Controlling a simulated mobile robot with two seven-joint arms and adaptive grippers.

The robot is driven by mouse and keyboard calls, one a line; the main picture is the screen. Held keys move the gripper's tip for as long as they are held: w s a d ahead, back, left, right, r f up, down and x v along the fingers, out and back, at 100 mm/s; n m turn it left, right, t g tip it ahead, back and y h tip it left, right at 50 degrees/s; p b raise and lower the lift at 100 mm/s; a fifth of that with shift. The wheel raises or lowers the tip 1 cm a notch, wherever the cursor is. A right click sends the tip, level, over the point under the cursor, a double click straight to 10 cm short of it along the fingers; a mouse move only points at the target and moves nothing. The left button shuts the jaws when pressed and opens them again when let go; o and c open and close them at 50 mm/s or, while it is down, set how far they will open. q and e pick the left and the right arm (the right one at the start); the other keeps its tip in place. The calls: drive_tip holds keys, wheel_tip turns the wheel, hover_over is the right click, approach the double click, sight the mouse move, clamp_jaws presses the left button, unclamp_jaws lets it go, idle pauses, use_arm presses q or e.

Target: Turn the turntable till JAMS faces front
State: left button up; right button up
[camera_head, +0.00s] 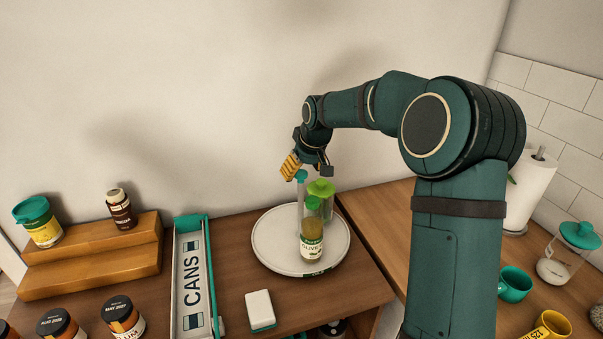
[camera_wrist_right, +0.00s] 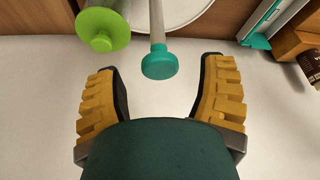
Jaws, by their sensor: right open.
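The white round turntable (camera_head: 275,254) stands on the wooden top in the middle of the head view. A dark label with small lettering shows on its front rim, too small to read. A jar with a green lid (camera_head: 313,240) stands on it, with a light green-lidded jar (camera_head: 321,188) behind. A thin post with a teal knob (camera_head: 301,177) rises from the turntable; the knob also shows in the right wrist view (camera_wrist_right: 159,62). My right gripper (camera_head: 309,172) is above the turntable's back part, its yellow-padded fingers (camera_wrist_right: 160,92) open and apart from the knob. My left gripper is out of view.
A narrow CANS bin (camera_head: 190,290) stands left of the turntable, and a white block (camera_head: 260,309) lies in front. A wooden step shelf (camera_head: 90,250) with jars is at far left. A paper towel roll (camera_head: 528,188), teal mug (camera_head: 514,284) and glass jar (camera_head: 570,255) stand at right.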

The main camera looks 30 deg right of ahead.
drive_tip(key=shift+w+f, duration=0.3)
drive_tip(key=shift+f, duration=0.35)
clamp_jaws()
